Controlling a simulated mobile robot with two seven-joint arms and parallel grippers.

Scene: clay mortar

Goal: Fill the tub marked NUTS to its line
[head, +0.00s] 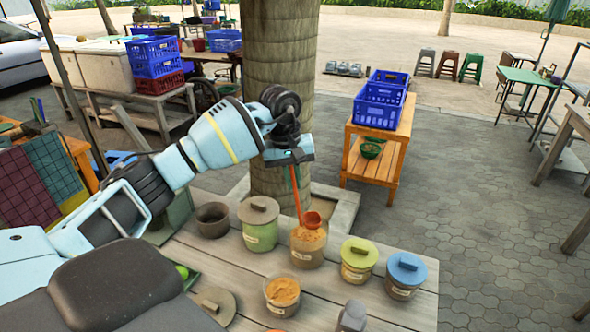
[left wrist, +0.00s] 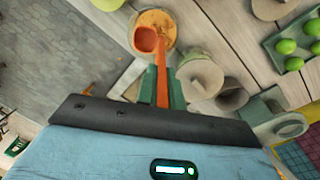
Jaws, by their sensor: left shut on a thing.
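My left gripper (head: 290,163) is shut on the orange handle of a scoop (head: 297,195), which hangs down. It also shows in the left wrist view (left wrist: 163,88). The scoop's bowl is at the mouth of an open clear tub (head: 308,257) of orange-brown bits; I cannot tell whether it touches them or holds any. A second open tub (head: 282,306) with similar contents stands nearer me. A lidded green tub (head: 260,236), a yellow-green-lidded tub (head: 356,273) and a blue-lidded tub (head: 403,288) stand beside them. The labels are too small to read, so I cannot tell which says NUTS.
A dark clay bowl (head: 212,221) and a loose round lid (head: 216,305) are on the plank table (head: 330,297). A grey object (head: 352,316) is at the front. A tray of limes (left wrist: 280,42) lies left. A tree trunk (head: 278,90) rises behind the table.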

